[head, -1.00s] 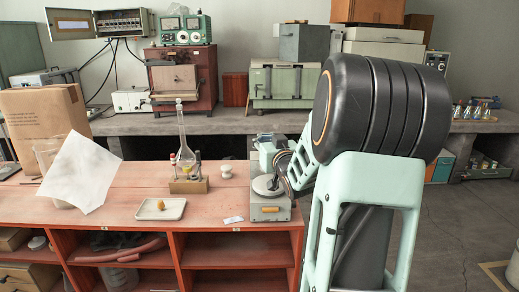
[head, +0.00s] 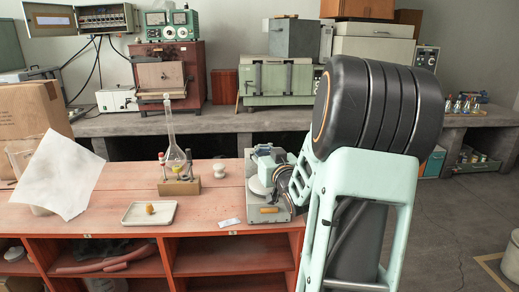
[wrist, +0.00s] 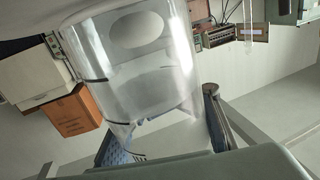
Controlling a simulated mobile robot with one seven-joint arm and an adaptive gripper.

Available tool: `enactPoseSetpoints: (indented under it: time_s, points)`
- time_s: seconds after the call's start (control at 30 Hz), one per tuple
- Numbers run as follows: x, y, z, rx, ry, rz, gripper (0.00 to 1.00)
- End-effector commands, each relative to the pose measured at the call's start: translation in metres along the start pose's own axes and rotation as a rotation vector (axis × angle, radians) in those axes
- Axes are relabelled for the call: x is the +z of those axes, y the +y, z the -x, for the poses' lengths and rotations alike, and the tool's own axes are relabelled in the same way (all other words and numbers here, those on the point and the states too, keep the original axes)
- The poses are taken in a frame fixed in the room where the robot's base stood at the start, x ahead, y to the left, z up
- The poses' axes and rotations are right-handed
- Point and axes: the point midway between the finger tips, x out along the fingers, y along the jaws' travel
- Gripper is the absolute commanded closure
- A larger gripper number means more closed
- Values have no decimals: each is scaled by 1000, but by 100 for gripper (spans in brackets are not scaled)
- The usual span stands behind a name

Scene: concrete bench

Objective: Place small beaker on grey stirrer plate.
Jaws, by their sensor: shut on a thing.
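In the wrist view my gripper (wrist: 165,130) is shut on a clear glass beaker (wrist: 130,65) with a white oval patch and dark marks. The beaker fills much of that view, with a finger on either side of its lower part in the picture. The grey stirrer plate (head: 257,206) stands at the right end of the red bench in the head view, with a pale round top. My arm covers part of its right side. The held beaker cannot be made out in the head view, so its gap to the plate cannot be told.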

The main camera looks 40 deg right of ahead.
Motion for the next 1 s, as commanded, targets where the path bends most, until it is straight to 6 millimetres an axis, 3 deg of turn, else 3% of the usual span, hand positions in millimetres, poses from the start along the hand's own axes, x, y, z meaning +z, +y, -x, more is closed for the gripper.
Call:
enactPoseSetpoints:
  time_s: [0.1,0.13,0.47,1.0]
  points:
    - [4,0,0,-1,1,0,100]
    - [3,0,0,0,0,0,88]
    - [2,0,0,0,-1,0,52]
    - [-1,0,5,1,-1,1,52]
